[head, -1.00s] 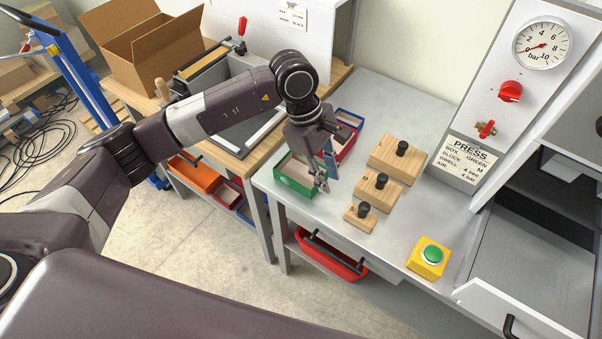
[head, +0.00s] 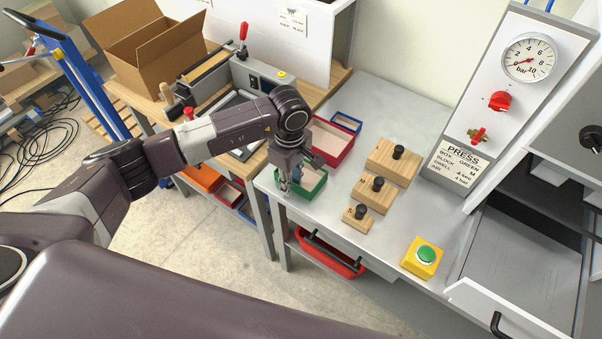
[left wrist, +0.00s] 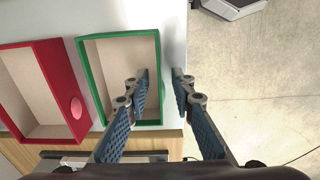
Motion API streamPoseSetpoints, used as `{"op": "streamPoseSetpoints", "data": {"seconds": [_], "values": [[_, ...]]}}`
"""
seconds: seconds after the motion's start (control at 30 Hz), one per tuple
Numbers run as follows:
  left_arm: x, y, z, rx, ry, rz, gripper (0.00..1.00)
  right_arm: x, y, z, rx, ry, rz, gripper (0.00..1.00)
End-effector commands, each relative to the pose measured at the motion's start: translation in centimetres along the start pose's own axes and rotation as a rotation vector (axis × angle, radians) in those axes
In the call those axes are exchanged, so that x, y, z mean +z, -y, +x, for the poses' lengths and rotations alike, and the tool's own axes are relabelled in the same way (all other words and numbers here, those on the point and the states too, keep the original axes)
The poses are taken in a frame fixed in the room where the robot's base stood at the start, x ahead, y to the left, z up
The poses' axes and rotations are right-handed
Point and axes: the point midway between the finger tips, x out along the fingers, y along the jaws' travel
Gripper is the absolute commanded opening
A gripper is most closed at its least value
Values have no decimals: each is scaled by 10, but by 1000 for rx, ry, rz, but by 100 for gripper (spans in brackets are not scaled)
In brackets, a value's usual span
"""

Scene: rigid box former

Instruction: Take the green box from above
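The green box (head: 313,189) is an open tray with a beige inside, at the left front edge of the grey table. It also shows in the left wrist view (left wrist: 118,62), upright and empty. My left gripper (head: 286,188) points down at the left side of the box. I cannot tell how far the fingertips are above the rim. My right gripper is not in view.
A red box (head: 333,143) and a blue box (head: 347,122) stand behind the green one. Several wooden blocks with black knobs (head: 374,194) stand to the right. A yellow button box (head: 422,258) is near the front edge, beside the press panel (head: 490,100).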

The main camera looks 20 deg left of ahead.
Motion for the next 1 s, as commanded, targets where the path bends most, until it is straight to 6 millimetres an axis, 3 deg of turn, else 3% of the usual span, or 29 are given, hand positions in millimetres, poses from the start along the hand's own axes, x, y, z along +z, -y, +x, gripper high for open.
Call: {"op": "streamPoseSetpoints", "data": {"seconds": [0.17, 0.37, 0.83, 1.0], "values": [[0, 0, 0, 1, 0, 1, 22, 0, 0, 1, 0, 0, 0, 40], [0, 0, 0, 1, 1, 0, 0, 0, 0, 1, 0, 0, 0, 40], [0, -1, -2, 2, 1, 0, 0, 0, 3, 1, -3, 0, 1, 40], [0, -2, -12, 5, 2, 1, 0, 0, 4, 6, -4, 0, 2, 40]]}}
